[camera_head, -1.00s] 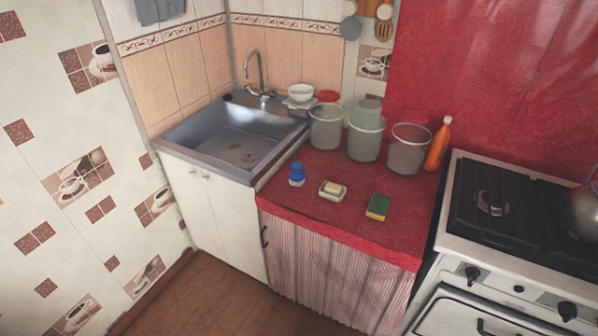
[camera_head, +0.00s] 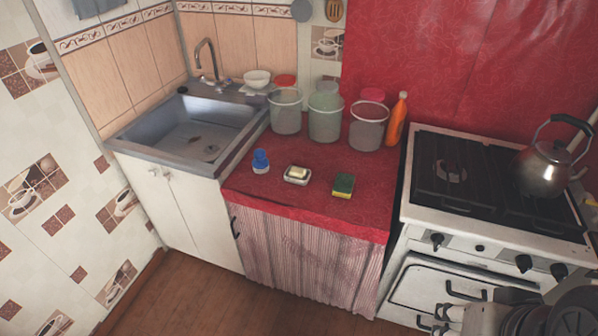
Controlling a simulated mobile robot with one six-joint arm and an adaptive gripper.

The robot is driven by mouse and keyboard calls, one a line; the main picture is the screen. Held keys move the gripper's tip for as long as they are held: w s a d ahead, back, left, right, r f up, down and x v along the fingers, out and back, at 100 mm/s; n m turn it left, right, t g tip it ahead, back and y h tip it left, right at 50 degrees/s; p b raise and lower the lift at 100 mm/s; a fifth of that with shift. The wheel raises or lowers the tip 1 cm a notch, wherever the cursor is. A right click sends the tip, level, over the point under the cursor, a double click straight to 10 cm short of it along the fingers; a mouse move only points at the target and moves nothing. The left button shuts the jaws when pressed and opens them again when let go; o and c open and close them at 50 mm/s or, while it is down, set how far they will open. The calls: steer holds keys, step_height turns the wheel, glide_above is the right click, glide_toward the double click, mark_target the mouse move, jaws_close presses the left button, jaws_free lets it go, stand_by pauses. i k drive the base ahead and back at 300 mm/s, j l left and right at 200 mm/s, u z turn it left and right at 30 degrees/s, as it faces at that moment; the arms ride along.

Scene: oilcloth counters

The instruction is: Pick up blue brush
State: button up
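The blue brush (camera_head: 260,160), a small brush with a blue top and a pale base, stands on the red oilcloth counter (camera_head: 300,205) near its left edge, next to the sink. My gripper (camera_head: 434,318) shows small and dark at the bottom right, in front of the stove. It is low and well to the right of the brush, apart from it. Its fingers are too small and dark to tell whether they are open or shut.
A soap dish with soap (camera_head: 297,176) and a green-yellow sponge (camera_head: 343,185) lie right of the brush. Several buckets, including the left one (camera_head: 285,112), and an orange bottle (camera_head: 396,120) stand behind. The sink (camera_head: 190,130) is left, the stove (camera_head: 480,205) right with a kettle (camera_head: 545,170).

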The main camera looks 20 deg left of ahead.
mark_target(260, 166)
steer(key=i+j+u, duration=0.3)
steer(key=i+j, duration=0.5)
steer(key=j, duration=0.2)
steer(key=i+j+u, duration=0.3)
steer(key=i+j, duration=0.5)
steer(key=i, duration=0.05)
